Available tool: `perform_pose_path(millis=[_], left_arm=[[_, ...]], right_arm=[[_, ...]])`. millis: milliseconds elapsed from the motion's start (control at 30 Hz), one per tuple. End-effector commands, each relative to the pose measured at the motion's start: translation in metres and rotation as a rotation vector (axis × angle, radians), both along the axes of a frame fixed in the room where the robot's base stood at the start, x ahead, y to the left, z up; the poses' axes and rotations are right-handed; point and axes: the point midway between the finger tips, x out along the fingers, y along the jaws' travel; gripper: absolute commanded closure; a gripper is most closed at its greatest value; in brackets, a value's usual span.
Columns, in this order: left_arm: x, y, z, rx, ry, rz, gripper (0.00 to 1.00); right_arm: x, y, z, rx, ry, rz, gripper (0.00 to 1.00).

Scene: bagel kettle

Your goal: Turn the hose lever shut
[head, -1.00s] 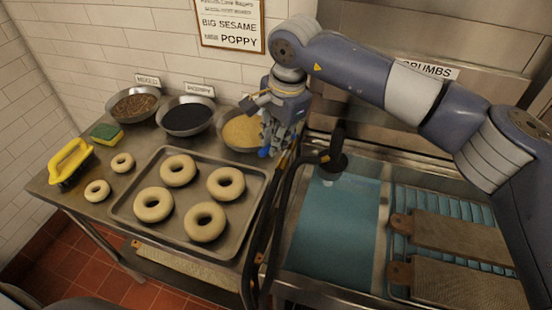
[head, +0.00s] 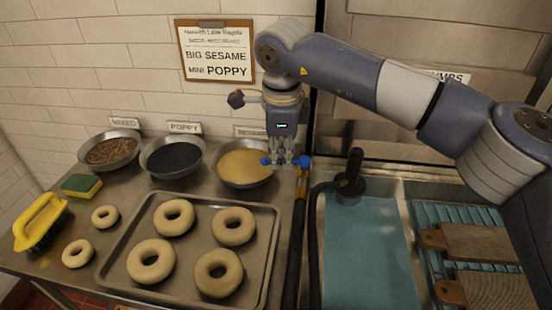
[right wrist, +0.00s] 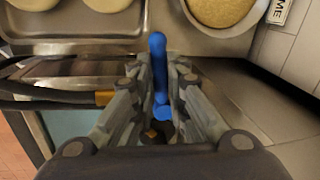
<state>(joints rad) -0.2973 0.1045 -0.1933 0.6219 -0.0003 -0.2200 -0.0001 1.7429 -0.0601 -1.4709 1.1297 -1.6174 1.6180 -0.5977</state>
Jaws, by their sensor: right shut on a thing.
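The blue hose lever (head: 304,162) shows as blue ends on both sides of my right gripper's fingertips, at the right of the sesame bowl. My right gripper (head: 284,161) points down and is shut on the lever. In the right wrist view the lever (right wrist: 158,70) is a blue bar with rounded ends, lying between the two fingers (right wrist: 161,100). The fingers hide its middle and most of the valve beneath. The dark hose (head: 313,245) runs along the sink's left edge, with an orange-brown fitting (right wrist: 104,97) near the fingers. My left gripper is not in view.
The bowl of sesame (head: 244,165) stands close at the gripper's left. A tray (head: 262,265) of bagels lies in front. A black spray head (head: 350,182) stands at the blue-watered sink (head: 362,245). Wooden paddles (head: 480,242) lie at the right.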

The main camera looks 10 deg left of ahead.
Motion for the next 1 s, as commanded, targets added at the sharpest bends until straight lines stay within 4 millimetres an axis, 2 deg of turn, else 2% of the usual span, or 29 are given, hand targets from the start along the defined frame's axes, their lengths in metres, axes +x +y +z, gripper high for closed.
perform_pose_path(millis=[200, 300, 867, 900, 1000], left_arm=[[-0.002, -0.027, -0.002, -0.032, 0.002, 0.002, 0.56], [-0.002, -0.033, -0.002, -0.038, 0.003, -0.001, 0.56], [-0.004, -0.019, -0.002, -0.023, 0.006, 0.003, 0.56], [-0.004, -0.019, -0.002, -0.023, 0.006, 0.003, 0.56], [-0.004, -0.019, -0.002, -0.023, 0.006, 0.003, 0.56]], right_arm=[[0.005, 0.003, 0.001, 0.008, -0.002, -0.103, 1.00], [0.007, 0.003, 0.001, 0.009, -0.002, -0.134, 1.00], [0.009, 0.003, 0.002, 0.008, -0.003, -0.170, 1.00], [0.009, 0.002, 0.002, 0.008, -0.003, -0.170, 0.84], [0.009, 0.002, 0.002, 0.008, -0.003, -0.169, 0.66]])
